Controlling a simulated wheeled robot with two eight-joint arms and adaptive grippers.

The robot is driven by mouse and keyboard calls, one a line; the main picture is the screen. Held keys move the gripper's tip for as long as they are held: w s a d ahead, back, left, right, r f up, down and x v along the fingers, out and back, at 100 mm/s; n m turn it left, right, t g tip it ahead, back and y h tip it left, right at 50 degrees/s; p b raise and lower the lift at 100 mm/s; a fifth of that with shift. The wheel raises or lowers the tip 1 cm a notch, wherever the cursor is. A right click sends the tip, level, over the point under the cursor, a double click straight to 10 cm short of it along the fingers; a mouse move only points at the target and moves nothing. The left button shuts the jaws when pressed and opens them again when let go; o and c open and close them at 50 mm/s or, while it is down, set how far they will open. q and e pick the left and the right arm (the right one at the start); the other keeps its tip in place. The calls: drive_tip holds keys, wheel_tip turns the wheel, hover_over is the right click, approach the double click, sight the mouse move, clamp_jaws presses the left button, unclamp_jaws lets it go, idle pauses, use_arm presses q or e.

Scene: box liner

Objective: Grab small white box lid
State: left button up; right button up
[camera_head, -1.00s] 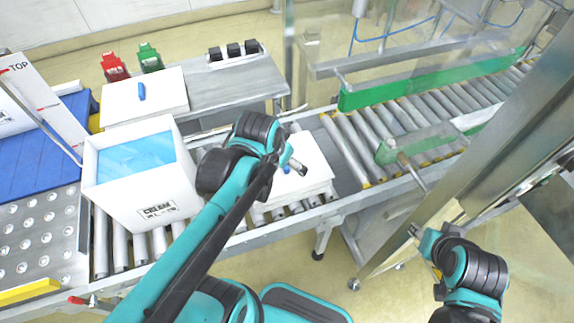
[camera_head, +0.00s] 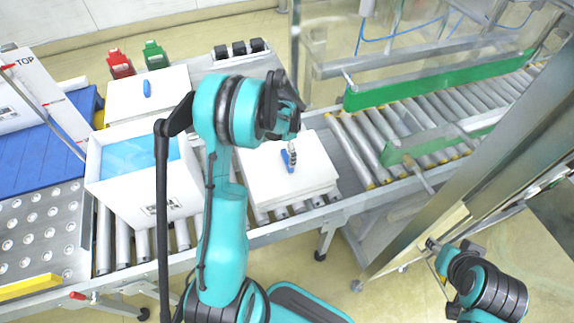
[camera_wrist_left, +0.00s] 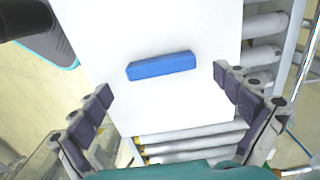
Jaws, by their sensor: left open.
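A small white box lid (camera_head: 310,170) with a blue handle (camera_head: 287,159) lies on the roller conveyor, right of the open white box. It also shows in the left wrist view as a white panel (camera_wrist_left: 150,30) with a blue bar handle (camera_wrist_left: 161,66). My left gripper (camera_head: 292,150) is above the lid at the handle. In the left wrist view its fingers (camera_wrist_left: 165,82) are spread wide, one on each side of the handle, with nothing between them touched. My right gripper (camera_head: 432,246) is at the lower right, away from the lid; its fingers are too small to judge.
An open white box (camera_head: 175,205) with a blue liner stands on the rollers at left. Another white lid (camera_head: 170,95) with a blue handle lies on the back table. Red (camera_head: 119,64) and green (camera_head: 154,56) holders stand behind it. A metal machine frame (camera_head: 450,200) stands at right.

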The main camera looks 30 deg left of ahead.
sight(287, 158)
use_arm(q)
drive_tip(key=f+b, duration=0.1)
drive_tip(key=f, duration=0.2)
drive_tip(key=f+b, duration=0.1)
drive_tip(key=f, duration=0.2)
drive_tip(key=shift+w+d, duration=0.1)
drive_tip(key=shift+w, duration=0.1)
drive_tip(key=shift+r, duration=0.1)
drive_tip(key=c, duration=1.1)
